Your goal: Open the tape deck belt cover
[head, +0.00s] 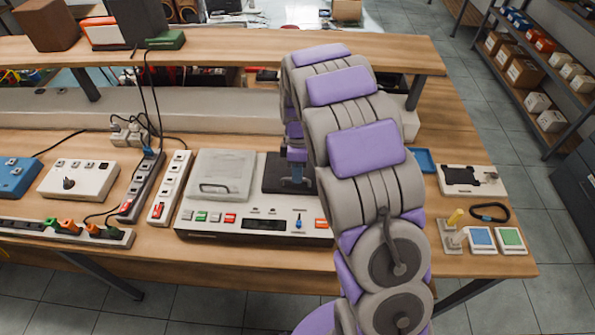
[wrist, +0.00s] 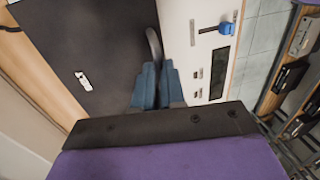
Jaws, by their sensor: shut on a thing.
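The tape deck (head: 250,222) is a pale box on the bench with a row of buttons and a dark display along its front. A flat dark cover (head: 273,172) lies on its right part, partly hidden behind my arm. In the wrist view the dark cover (wrist: 85,45) fills the left, with a small white piece (wrist: 83,81) on it. A curved grey handle (wrist: 154,44) stands at the cover's edge. My gripper (wrist: 156,68) has its blue fingers close together on the handle's lower end. The exact contact is partly hidden by the fingers.
A light grey lid (head: 222,175) sits on the deck's left part. A power strip (head: 170,188) stands close to its left. A black belt loop (head: 490,212) and small colored pads (head: 481,238) lie at right. A raised shelf (head: 230,45) runs behind.

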